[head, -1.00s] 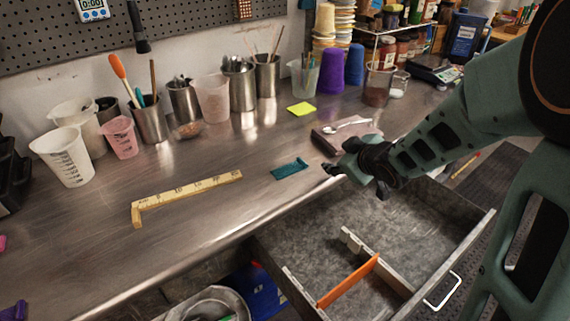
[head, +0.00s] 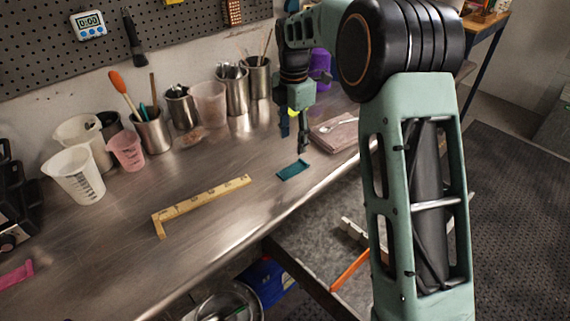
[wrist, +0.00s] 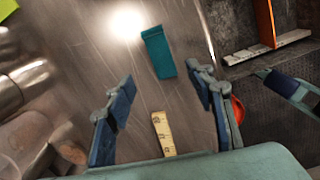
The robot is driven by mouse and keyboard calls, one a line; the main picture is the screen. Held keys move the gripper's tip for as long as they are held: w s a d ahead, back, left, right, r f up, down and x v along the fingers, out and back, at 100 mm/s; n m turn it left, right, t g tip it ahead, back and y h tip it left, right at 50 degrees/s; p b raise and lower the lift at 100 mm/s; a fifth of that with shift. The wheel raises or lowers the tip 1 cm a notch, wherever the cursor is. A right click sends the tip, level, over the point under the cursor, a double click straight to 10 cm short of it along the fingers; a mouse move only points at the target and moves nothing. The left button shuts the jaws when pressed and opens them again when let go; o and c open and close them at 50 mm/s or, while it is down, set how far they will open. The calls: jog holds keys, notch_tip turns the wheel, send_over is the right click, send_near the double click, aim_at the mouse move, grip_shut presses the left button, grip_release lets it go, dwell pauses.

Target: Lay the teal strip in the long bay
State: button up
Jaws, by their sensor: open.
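The teal strip (head: 293,170) lies flat on the steel bench, near its front edge. In the wrist view the strip (wrist: 159,52) lies ahead of my fingertips, roughly centred between them. My gripper (head: 294,138) is open and empty, pointing down above the bench; its spread fingers also show in the wrist view (wrist: 162,78). The open drawer (head: 310,279) sits below the bench edge, with an orange divider (head: 349,271) and a pale notched rail (head: 353,230). My arm hides much of the drawer, so the long bay cannot be made out fully.
A yellow folding rule (head: 205,200) lies left of the strip. A brown book (head: 335,134) with a spoon on it lies to the right. Cups and steel pots (head: 153,132) stand along the wall. The bench around the strip is clear.

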aim_at(287, 172)
jog(key=shift+n+g, duration=0.3)
jog(key=shift+n, duration=0.2)
jog(key=f, duration=0.3)
jog(key=a+f, duration=0.1)
jog(key=f, duration=0.6)
jog(key=shift+s+a, duration=0.2)
jog(key=shift+s, duration=0.2)
jog(key=shift+f, duration=0.3)
jog(key=c, duration=1)
